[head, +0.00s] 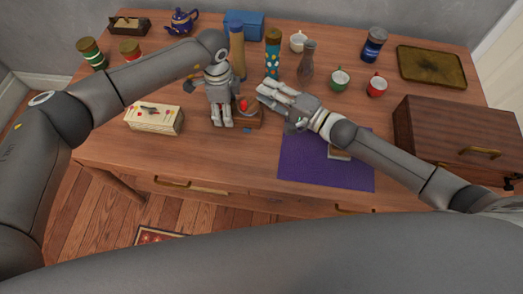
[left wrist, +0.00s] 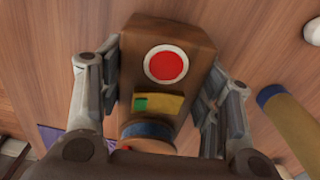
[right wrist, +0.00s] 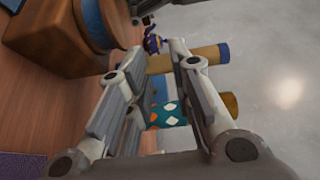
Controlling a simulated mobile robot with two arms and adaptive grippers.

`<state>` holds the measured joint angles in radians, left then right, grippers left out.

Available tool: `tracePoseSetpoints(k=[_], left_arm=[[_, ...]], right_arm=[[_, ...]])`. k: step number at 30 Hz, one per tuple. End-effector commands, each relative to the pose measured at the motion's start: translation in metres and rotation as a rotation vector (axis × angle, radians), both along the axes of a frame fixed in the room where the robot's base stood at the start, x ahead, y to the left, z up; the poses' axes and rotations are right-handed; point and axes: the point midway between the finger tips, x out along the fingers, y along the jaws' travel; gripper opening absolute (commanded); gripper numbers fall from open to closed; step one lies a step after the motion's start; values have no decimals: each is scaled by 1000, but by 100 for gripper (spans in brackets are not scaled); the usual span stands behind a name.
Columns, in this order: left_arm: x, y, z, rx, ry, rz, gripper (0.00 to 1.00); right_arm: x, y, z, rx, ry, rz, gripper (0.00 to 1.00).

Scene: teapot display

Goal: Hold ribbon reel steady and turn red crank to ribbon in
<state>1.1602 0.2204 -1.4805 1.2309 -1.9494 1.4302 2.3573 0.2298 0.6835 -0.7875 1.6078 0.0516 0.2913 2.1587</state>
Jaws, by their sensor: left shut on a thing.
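The ribbon reel is a brown wooden block (left wrist: 193,45) between the fingers of my left gripper (head: 222,122). Its red round part (left wrist: 167,65) sits in a white ring and also shows small in the head view (head: 243,104). A yellow plate with a green square (left wrist: 158,103) and a blue band (left wrist: 147,130) are below it. My left gripper is shut on the reel, with fingers on both sides. My right gripper (head: 262,92) is open and empty, just right of the reel. The right wrist view shows the reel (right wrist: 50,40) outside its fingers. I cannot make out a crank arm.
A patterned teal cylinder (head: 273,65) and a tan roll (head: 237,52) stand behind the reel. A glass-like vase (head: 307,60) stands near them. A decorated box (head: 153,117) is to the left. A purple cloth (head: 310,170) lies at front right, beside a wooden chest (head: 440,130).

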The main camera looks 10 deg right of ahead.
Motion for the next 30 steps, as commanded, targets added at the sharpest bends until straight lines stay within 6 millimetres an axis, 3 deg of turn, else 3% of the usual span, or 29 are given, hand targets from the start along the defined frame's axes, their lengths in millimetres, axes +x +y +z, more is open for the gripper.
tracePoseSetpoints(k=[8, 30], left_arm=[[0, 2, -1, 3, 1, 2, 23], [-2, 5, -4, 12, 7, 2, 23]], right_arm=[[-39, -39, 0, -7, -3, -1, 23], [-104, 18, -6, -407, -440, 6, 23]])
